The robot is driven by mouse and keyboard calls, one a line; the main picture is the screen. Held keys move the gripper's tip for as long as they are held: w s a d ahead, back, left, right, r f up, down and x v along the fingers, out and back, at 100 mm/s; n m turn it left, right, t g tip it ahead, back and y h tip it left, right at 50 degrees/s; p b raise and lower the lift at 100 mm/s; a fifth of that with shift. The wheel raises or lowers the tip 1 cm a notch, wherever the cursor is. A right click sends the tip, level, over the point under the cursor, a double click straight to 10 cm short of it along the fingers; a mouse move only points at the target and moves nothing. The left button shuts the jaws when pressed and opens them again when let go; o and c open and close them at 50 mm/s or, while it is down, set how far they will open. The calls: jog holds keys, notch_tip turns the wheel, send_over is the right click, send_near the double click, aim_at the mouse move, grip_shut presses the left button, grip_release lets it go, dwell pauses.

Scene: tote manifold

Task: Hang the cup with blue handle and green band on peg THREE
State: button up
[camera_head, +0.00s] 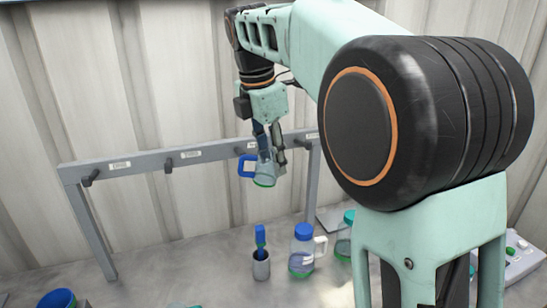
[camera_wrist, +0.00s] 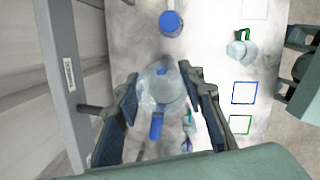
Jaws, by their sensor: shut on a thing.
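My gripper (camera_head: 268,148) is shut on the clear cup (camera_head: 265,173) with the blue handle (camera_head: 246,167) and green band, in front of the grey peg rail (camera_head: 140,163). The band circles the cup's lower end and the handle points left toward the rail. In the wrist view the cup (camera_wrist: 160,92) sits between the two fingers (camera_wrist: 165,105). Two dark pegs show clearly at the rail's left and middle. The rail part behind my gripper is partly hidden, and the peg labels are too small to read. The cup appears apart from the rail.
A blue-capped jug (camera_head: 302,252), a grey holder (camera_head: 261,266) with a blue-handled tool and a green-capped vessel (camera_head: 344,240) stand below on the table. A blue container (camera_head: 57,299) is at lower left. The wrist view shows a green-handled cup (camera_wrist: 238,50) and coloured square outlines.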

jog(key=w+a+f+p, duration=0.1)
jog(key=w+a+p, duration=0.1)
jog(key=w+p, duration=0.4)
jog(key=shift+w+a, duration=0.2)
jog(key=shift+w, duration=1.05)
jog(key=o, duration=1.1)
jog(key=shift+o, duration=0.3)
jog(key=shift+w, duration=0.1)
jog(key=o, duration=0.8)
